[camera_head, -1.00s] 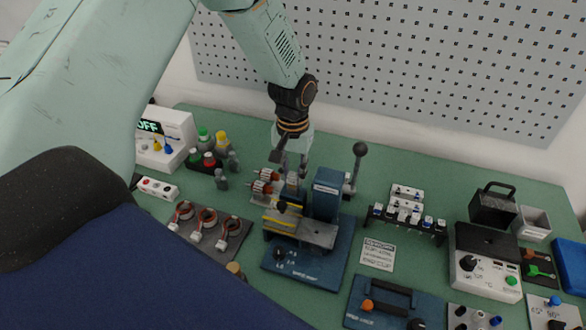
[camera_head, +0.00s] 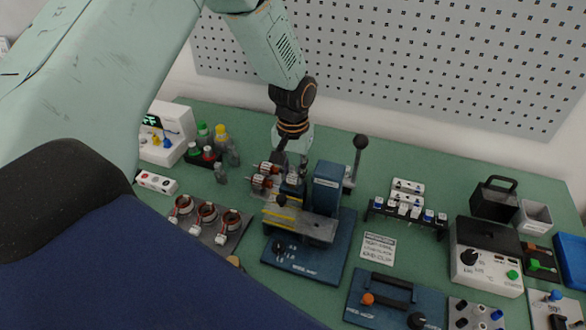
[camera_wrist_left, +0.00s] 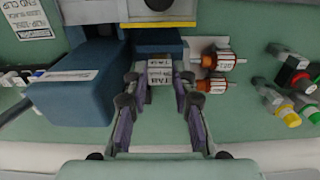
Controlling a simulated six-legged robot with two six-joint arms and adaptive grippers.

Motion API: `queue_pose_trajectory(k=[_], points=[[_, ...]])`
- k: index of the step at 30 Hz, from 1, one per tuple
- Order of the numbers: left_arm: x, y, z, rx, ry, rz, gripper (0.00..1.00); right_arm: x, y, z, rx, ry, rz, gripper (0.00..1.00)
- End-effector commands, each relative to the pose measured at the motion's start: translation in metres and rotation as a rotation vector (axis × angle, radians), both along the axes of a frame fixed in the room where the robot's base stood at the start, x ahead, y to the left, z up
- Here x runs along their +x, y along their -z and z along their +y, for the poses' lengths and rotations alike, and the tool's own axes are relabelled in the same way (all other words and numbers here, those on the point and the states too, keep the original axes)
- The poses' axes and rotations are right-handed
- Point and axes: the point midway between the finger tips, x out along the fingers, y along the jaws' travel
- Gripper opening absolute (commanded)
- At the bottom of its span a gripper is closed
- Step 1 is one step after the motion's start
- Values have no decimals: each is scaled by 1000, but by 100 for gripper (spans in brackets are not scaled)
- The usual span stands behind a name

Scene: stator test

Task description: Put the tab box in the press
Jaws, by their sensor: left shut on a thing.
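The tab box (camera_wrist_left: 160,72) is a small light box with "TAB" lettering on its labels. My left gripper (camera_wrist_left: 158,80) is shut on it, one finger on each side. In the head view the gripper (camera_head: 292,170) points down just behind the press, and the box is small and hard to make out there. The press (camera_head: 325,190) is a blue machine on a blue base, with a yellow-edged grey slide at the front and a black-knobbed lever at right. In the wrist view the box is beside the blue press body (camera_wrist_left: 75,95); I cannot tell whether they touch. My right gripper is not in view.
Two copper-wound rotors (camera_wrist_left: 215,85) lie close beside the gripper. A tray of wound stators (camera_head: 205,220) is left of the press, with bottles (camera_head: 220,135) behind. A rack of small parts (camera_head: 405,212) and a placard (camera_head: 377,248) stand to the right.

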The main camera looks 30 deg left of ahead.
Motion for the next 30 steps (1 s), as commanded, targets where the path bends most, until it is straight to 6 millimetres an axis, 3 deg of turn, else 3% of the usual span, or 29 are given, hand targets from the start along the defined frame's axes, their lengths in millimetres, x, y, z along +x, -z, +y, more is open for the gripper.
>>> queue_pose_trajectory(k=[5, 6, 15, 25, 30], points=[[0, 0, 0, 0, 0, -1, 0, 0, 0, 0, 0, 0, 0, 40], [0, 0, 0, 0, 0, -1, 26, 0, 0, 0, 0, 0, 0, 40], [0, 0, 0, 0, 0, -1, 52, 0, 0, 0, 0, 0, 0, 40], [0, -2, 0, 0, 0, -1, 52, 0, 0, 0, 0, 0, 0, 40], [1, -22, 0, -1, -1, -4, 52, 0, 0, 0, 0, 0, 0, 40]])
